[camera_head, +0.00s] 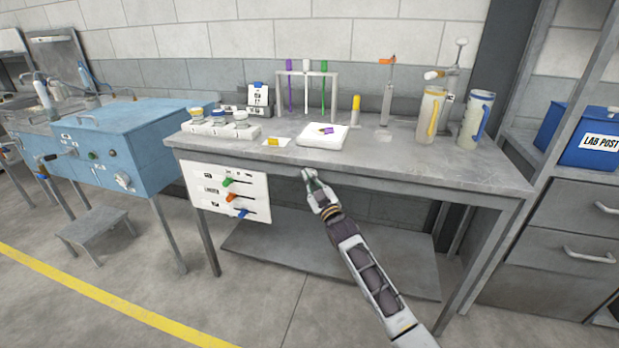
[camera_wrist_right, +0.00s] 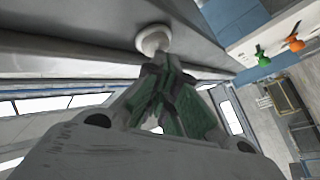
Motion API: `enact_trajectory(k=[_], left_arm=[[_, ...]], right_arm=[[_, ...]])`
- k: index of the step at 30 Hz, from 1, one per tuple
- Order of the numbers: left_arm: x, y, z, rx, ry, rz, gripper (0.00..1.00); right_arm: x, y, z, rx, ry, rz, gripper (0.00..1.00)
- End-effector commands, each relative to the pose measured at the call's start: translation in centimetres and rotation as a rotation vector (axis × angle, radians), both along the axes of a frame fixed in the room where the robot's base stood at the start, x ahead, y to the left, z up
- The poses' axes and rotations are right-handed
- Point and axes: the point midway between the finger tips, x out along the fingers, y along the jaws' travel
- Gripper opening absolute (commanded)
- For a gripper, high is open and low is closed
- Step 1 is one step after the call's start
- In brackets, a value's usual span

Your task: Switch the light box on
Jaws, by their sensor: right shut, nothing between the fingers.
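My right gripper (camera_head: 309,176) is at the table's front edge, just below and in front of this box. Its fingers (camera_wrist_right: 165,75) are shut and empty. In the right wrist view, a round white knob (camera_wrist_right: 153,38) sits on a grey surface right at the fingertips; I cannot tell whether they touch it. My left gripper is not in view.
A white panel (camera_head: 205,181) with green, orange and blue levers hangs on the table front, left of my gripper. A tube rack (camera_head: 307,74), a yellow-capped tube (camera_head: 355,110) and two jugs (camera_head: 431,112) stand on the table (camera_head: 400,162). Floor in front is clear.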

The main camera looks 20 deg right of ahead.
Motion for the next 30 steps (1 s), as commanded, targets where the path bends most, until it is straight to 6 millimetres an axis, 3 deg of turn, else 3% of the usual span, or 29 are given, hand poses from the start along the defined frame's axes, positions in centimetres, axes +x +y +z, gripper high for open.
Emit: enact_trajectory(k=[30], left_arm=[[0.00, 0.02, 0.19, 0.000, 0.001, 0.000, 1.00]], right_arm=[[0.90, -1.00, 0.37, -0.001, -0.004, -0.007, 0.00]])
